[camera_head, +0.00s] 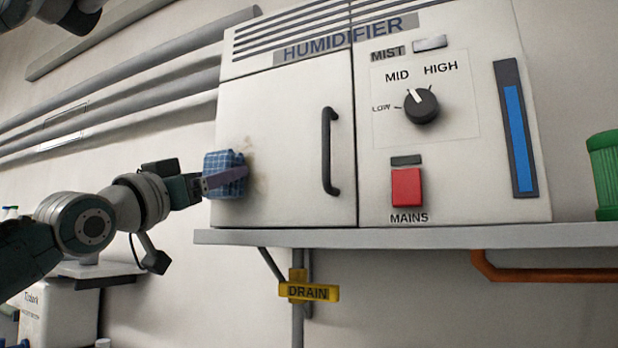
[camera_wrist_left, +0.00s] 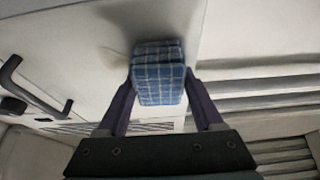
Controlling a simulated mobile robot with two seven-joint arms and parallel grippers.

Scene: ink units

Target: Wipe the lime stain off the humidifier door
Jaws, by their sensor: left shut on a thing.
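The humidifier door (camera_head: 290,120) is a white panel with a dark vertical handle (camera_head: 330,150) at its right side. A faint tan lime stain (camera_head: 259,172) shows on the door just right of the cloth; part of it may be hidden. My left gripper (camera_head: 232,178) is shut on a blue checked cloth (camera_head: 222,160) at the door's left edge. In the left wrist view the cloth (camera_wrist_left: 158,75) sits between the two fingers, close against the door; whether it touches cannot be told for sure. A pale brownish mark (camera_wrist_left: 117,58) shows beside it there. My right gripper is not in view.
The humidifier stands on a grey shelf (camera_head: 400,236). Its right panel has a mist knob (camera_head: 421,106) and a red mains switch (camera_head: 407,187). A yellow drain tag (camera_head: 308,291) hangs below. A green container (camera_head: 604,172) stands at the right. Grey pipes (camera_head: 110,100) run along the wall.

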